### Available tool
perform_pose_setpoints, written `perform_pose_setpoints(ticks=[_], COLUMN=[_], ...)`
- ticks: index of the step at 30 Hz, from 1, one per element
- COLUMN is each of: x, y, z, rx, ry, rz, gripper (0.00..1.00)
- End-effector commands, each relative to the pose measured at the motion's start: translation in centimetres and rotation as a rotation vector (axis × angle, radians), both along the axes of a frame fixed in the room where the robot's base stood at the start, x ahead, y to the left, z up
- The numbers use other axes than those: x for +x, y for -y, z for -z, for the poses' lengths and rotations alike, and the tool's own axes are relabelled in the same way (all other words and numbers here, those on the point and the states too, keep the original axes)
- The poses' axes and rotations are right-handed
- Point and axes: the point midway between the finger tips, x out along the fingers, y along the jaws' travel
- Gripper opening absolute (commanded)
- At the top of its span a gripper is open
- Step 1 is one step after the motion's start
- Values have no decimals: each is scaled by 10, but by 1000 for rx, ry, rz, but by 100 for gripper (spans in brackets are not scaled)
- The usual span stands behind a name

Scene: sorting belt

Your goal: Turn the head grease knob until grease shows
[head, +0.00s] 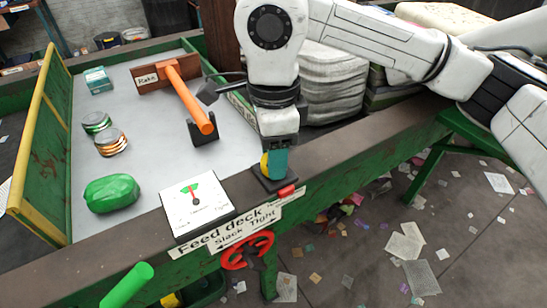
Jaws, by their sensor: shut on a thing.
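A small yellow knob (264,167) sits on a dark square base at the belt's front rail, with a teal part against its right side. My gripper (276,158) comes down from above and is shut on the knob. I cannot tell whether the teal part is a fingertip or part of the knob. A small red piece (287,190) is at the front edge of the base; no grease can be made out there. The far side of the knob is hidden.
A white dial plate (196,205) with a green sector is left of the knob. Below are the "Feed deck" sign (230,232) and a red handwheel (247,250).

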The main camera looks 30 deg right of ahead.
Motion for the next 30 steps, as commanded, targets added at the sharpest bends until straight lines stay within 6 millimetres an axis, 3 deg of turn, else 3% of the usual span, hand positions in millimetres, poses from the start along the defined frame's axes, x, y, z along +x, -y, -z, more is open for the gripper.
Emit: perform_pose_setpoints(ticks=[12, 29, 30], x=[0, 0, 0], y=[1, 0, 0], z=[1, 0, 0], rx=[-1, 0, 0], ry=[2, 1, 1], rz=[215, 251, 250], gripper=[17, 17, 49])
